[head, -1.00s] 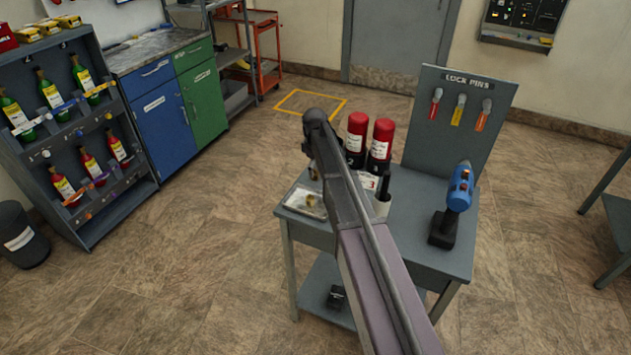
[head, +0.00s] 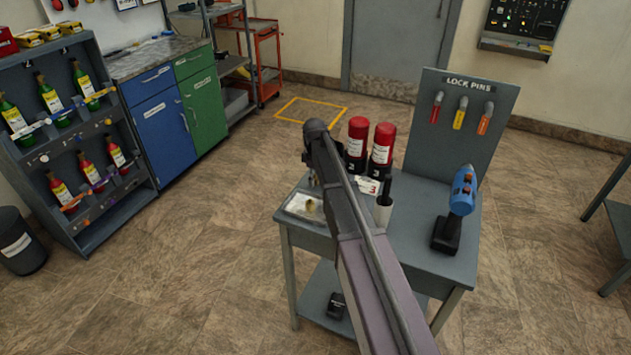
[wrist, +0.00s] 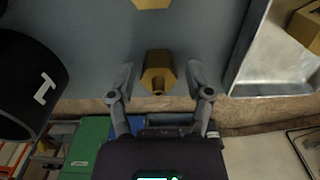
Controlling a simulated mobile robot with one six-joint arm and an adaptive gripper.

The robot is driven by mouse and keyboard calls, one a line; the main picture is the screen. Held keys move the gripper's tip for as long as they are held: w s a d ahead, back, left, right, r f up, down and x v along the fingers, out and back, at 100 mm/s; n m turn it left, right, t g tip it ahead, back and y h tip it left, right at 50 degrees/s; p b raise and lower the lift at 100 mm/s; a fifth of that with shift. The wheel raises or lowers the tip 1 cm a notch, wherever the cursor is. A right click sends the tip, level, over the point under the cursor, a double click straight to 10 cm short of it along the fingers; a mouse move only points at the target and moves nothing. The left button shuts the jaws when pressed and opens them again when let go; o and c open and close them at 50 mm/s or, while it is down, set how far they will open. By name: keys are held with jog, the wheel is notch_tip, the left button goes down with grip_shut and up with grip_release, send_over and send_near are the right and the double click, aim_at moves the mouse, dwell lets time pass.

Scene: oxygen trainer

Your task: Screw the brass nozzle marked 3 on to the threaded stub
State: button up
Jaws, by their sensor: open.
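A brass hex nozzle (wrist: 158,70) stands between the two fingers of my gripper (wrist: 159,78) in the wrist view. The fingers are spread, with a gap on each side of it. No number can be read on this nozzle. Another brass piece (wrist: 152,3) is cut off at the top edge. A third brass piece (wrist: 304,27) lies in a pale metal tray (wrist: 268,89) at the right. In the head view my arm hides most of the gripper, low over the grey table (head: 415,240), beside the tray (head: 292,207). I cannot make out the threaded stub.
A black cylinder (wrist: 22,85) with a white mark is close on the left in the wrist view. Two red-topped bottles (head: 358,135) stand behind my arm.

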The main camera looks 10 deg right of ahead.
dwell(0.7)
jog(key=c, duration=0.9)
jog(key=shift+r, duration=0.15)
jog(key=shift+w+r+p, duration=0.1)
jog(key=shift+r+p, duration=1.75)
jog(key=shift+p, duration=0.2)
jog(key=shift+r, duration=0.1)
notch_tip(320, 180, up, 3)
jog(key=p, duration=0.2)
jog(key=shift+f+p, duration=0.2)
jog(key=shift+p, duration=0.15)
jog(key=shift+f, duration=0.1)
